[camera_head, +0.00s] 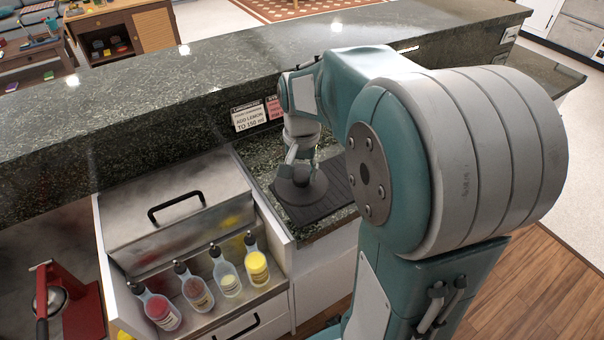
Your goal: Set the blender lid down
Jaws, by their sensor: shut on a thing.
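My gripper (299,152) points down over the lower counter, in the nook below the raised bar top. It is shut on the blender lid (301,188), a dark round disc with a raised middle. The lid is directly above a black ribbed mat (334,190) on the counter. I cannot tell whether the lid touches the mat or is held a little above it. My arm hides the right part of the mat and the counter beyond it. No blender jug is visible.
Left of the mat stands a steel bin with a handled lid (176,214) and several squeeze bottles (227,272) in front. The raised granite bar top (150,105) runs behind. Paper notes (248,117) hang on its wall. A red press (75,300) is at lower left.

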